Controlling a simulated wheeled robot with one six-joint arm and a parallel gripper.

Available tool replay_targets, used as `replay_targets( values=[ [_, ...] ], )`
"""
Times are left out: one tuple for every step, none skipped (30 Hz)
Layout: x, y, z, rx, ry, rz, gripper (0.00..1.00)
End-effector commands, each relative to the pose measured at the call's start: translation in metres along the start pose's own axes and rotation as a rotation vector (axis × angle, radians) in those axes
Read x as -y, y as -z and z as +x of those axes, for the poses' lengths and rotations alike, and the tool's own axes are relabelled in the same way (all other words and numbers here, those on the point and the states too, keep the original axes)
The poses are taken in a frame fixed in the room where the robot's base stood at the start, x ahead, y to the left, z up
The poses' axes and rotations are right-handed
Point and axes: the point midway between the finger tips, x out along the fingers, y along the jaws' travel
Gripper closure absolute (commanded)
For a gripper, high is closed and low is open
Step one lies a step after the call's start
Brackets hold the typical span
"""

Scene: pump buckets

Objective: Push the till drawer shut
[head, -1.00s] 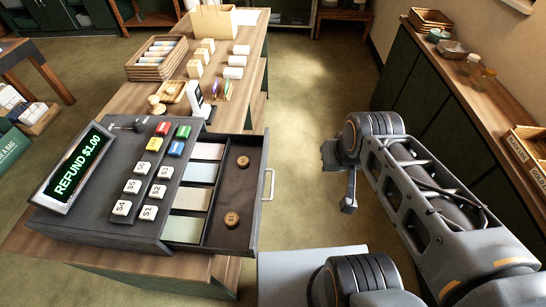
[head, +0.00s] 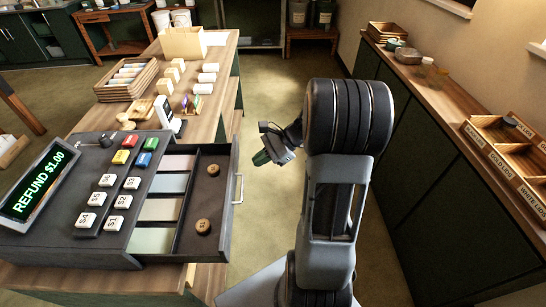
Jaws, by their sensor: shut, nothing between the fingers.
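The till (head: 75,195) stands on the wooden counter at the left, its display reading "REFUND $1.00". Its drawer (head: 211,185) is pulled out to the right and stands open. Several pale compartments show beside a dark strip with two round brown buttons. The drawer has a metal handle (head: 238,188) on its right side. My gripper (head: 261,158) is to the right of the drawer handle, apart from it across a gap. It is shut and empty, pointing left and down. My arm partly hides its wrist.
A wooden tray stack (head: 127,79), white rolls (head: 207,78) and a tan box (head: 183,43) stand on the counter behind the till. A side cabinet (head: 440,150) with a wooden tray (head: 510,150) runs along the right wall. The floor between is clear.

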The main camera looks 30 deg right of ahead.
Motion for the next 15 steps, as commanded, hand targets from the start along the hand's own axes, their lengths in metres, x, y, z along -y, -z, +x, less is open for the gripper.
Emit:
replay_targets(
  values=[
    [0.006, 0.019, -0.003, 0.059, 0.055, 0.095, 1.00],
    [0.010, 0.027, -0.006, 0.089, 0.086, 0.140, 1.00],
    [0.014, 0.036, -0.009, 0.129, 0.122, 0.195, 1.00],
    [0.017, 0.043, -0.011, 0.154, 0.147, 0.230, 1.00],
    [0.019, 0.049, -0.014, 0.177, 0.169, 0.260, 1.00],
    [0.022, 0.055, -0.017, 0.204, 0.195, 0.295, 1.00],
    [0.023, 0.060, -0.018, 0.220, 0.211, 0.317, 1.00],
    [0.025, 0.063, -0.020, 0.235, 0.225, 0.334, 1.00],
    [0.027, 0.066, -0.020, 0.251, 0.238, 0.351, 1.00],
    [0.028, 0.067, -0.019, 0.260, 0.247, 0.362, 1.00],
    [0.030, 0.068, -0.018, 0.266, 0.252, 0.370, 1.00],
    [0.032, 0.067, -0.014, 0.273, 0.257, 0.376, 1.00],
    [0.034, 0.065, -0.011, 0.275, 0.260, 0.379, 1.00],
    [0.036, 0.063, -0.007, 0.276, 0.261, 0.381, 1.00],
    [0.038, 0.060, -0.002, 0.277, 0.261, 0.382, 1.00]
  ],
)
